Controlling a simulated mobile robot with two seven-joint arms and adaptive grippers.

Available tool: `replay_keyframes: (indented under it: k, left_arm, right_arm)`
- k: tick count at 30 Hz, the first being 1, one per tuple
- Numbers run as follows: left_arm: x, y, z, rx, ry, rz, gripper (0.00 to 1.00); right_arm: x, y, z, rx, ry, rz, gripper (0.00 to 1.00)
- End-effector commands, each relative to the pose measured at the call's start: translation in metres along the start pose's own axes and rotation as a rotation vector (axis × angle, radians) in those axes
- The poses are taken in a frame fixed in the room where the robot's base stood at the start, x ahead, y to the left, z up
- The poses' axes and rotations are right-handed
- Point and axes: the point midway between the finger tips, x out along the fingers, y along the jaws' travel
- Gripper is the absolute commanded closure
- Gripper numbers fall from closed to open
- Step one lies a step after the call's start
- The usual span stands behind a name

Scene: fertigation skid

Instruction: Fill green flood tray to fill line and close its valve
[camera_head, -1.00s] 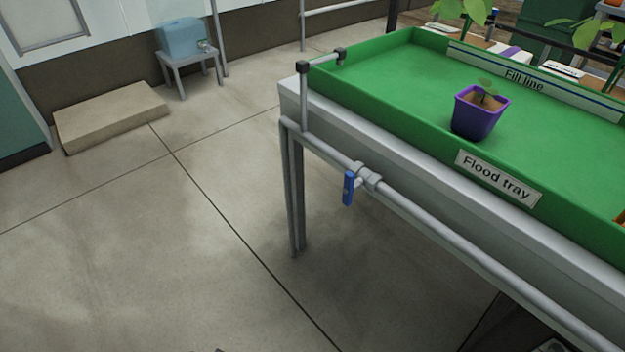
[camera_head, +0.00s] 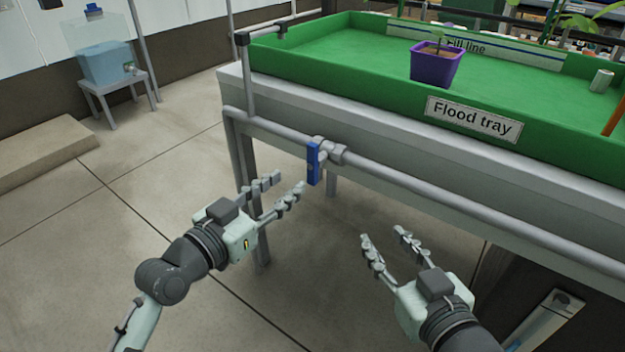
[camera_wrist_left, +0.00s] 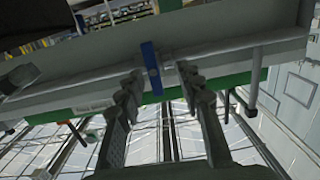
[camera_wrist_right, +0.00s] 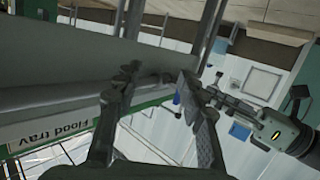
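The green flood tray (camera_head: 345,77) sits on a grey bench, with its "Flood tray" label (camera_head: 472,118) on the front wall. A fill line strip (camera_head: 425,38) runs along the inner back wall. No water is discernible on the green floor. The blue valve handle (camera_head: 313,163) hangs downward, across the grey pipe (camera_head: 440,196). My left gripper (camera_head: 289,183) is open just left of the handle; in the left wrist view the handle (camera_wrist_left: 152,68) appears between its fingertips (camera_wrist_left: 160,76), apparently ungrasped. My right gripper (camera_head: 382,233) is open and empty, lower right of the valve.
A purple pot with a seedling (camera_head: 436,66) and a small light cylinder (camera_head: 602,80) are in the tray. The pipe rises at the left and bends over the tray corner. Bench legs (camera_head: 247,185) stand behind my left gripper. A blue container (camera_head: 106,64) sits on a stool far left.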

Motion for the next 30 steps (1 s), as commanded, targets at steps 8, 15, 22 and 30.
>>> replay_keyframes:
  k: [8, 15, 22, 30]
  left_arm:
    - [0.016, 0.013, -0.027, -0.005, 0.074, 0.028, 0.64]
    - [0.055, 0.014, -0.029, -0.005, 0.071, 0.028, 0.64]
    - [0.074, 0.015, -0.029, -0.003, 0.068, 0.027, 0.64]
    - [0.075, 0.015, -0.029, -0.002, 0.067, 0.027, 0.64]
  right_arm:
    - [-0.011, -0.004, -0.026, 0.013, 0.063, -0.004, 0.60]
    - [-0.011, -0.004, -0.025, 0.013, 0.064, -0.004, 0.60]
    - [-0.011, -0.005, -0.028, 0.014, 0.076, -0.007, 0.60]
    - [-0.011, -0.005, -0.028, 0.015, 0.077, -0.008, 0.60]
